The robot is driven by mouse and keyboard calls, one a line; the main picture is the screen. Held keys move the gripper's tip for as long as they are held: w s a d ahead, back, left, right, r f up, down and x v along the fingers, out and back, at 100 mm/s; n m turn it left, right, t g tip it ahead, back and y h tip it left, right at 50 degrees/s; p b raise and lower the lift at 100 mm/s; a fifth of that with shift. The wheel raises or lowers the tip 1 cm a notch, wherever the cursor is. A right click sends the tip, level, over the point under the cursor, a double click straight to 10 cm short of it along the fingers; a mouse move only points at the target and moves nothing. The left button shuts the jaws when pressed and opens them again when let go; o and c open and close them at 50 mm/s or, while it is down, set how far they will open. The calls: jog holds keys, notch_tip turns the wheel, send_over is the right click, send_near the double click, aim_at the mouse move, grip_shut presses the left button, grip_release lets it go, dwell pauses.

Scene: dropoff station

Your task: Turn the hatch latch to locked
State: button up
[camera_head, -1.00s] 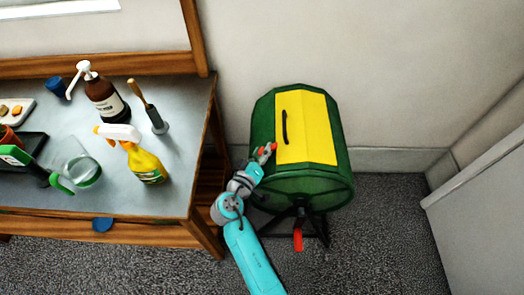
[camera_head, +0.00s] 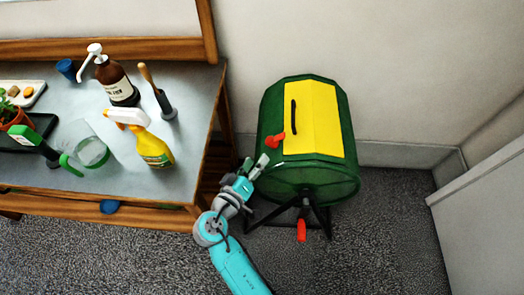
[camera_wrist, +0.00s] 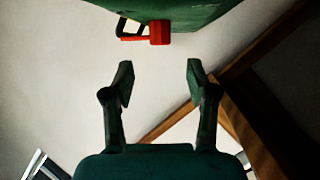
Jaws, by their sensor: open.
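The hatch is a yellow panel (camera_head: 314,120) with a black handle (camera_head: 294,117) on a dark green drum (camera_head: 271,110). The red latch (camera_head: 274,141) sits at the hatch's lower left edge, its outer end pointing left and slightly down. In the wrist view the red latch (camera_wrist: 158,33) shows ahead of the fingers, beside a dark loop. My gripper (camera_head: 255,162) is open and empty, to the lower left of the latch and apart from it. In the wrist view, a gap separates the fingertips (camera_wrist: 160,75) from the latch.
A red lever (camera_head: 301,230) hangs below the drum on its black stand. The wooden table (camera_head: 190,190) at left holds a yellow spray bottle (camera_head: 153,150), a brown pump bottle (camera_head: 115,82) and other items. A grey cabinet (camera_head: 480,210) stands at right. Carpet is clear between.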

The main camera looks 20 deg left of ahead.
jog(key=shift+s+a+r, duration=0.1)
jog(key=shift+s+r, duration=0.1)
jog(key=shift+s, duration=0.75)
jog(key=shift+f, duration=0.1)
jog(key=s+d+f+n+g+y, duration=0.1)
jog(key=s+d+f, duration=0.1)
jog(key=d+f, duration=0.55)
jog(key=s+d+f+g+y, duration=0.15)
jog(key=d+f, duration=0.25)
jog(key=d, duration=0.6)
jog(key=s+d+m+g+y, duration=0.1)
jog(key=s+d+g+y, duration=0.1)
jog(key=s+d, duration=0.9)
jog(key=s+d+r+m+t+h, duration=0.1)
jog(key=s+d+r+m, duration=0.2)
jog(key=s+r, duration=0.5)
jog(key=s+d+r+m+t+h, duration=0.2)
jog(key=s+d+r+m, duration=0.1)
jog(key=s+r, duration=0.5)
jog(key=shift+d+m, duration=0.4)
jog(key=shift+m, duration=0.5)
